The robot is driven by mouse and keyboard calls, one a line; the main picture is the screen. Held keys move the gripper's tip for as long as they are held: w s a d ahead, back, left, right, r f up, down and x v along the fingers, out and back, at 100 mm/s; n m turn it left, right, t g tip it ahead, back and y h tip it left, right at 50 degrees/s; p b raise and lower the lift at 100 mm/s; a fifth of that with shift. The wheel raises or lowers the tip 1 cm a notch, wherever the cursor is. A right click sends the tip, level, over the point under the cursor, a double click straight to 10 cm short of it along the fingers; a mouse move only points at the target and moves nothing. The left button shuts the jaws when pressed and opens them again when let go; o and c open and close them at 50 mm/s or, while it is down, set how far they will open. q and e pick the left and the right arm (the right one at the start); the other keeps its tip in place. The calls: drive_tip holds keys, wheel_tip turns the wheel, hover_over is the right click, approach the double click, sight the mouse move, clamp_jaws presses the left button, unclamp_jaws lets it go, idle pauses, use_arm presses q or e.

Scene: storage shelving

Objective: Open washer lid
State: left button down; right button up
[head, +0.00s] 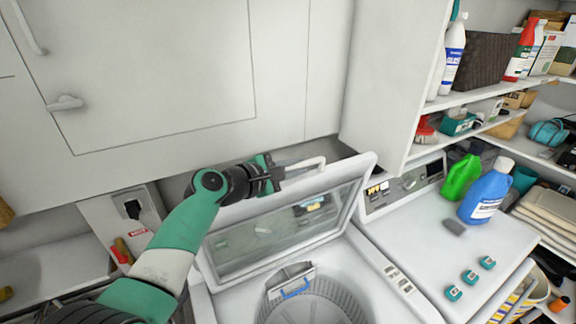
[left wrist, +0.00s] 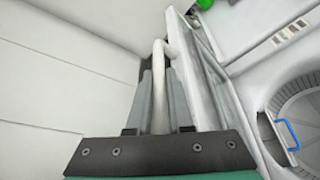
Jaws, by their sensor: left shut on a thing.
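In the left wrist view the white handle (left wrist: 159,62) runs between the two grey fingers of the gripper (left wrist: 159,85). The washer's drum opening (head: 322,300) is uncovered, with a blue-edged part inside. My right gripper is not in view.
White cabinets (head: 165,75) hang close behind and above the lid. Shelves with bottles stand at the right.

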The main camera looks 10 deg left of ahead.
use_arm(q)
drive_tip(key=shift+w+a+r, duration=0.1)
drive_tip(key=shift+a+r, duration=0.1)
drive_tip(key=shift+r, duration=0.1)
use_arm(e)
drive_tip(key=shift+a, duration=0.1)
use_arm(q)
drive_tip(key=c, duration=1.1)
unclamp_jaws()
drive_tip(key=shift+f, duration=0.1)
drive_tip(key=shift+d+f, duration=0.1)
drive_tip(key=shift+f, duration=0.05)
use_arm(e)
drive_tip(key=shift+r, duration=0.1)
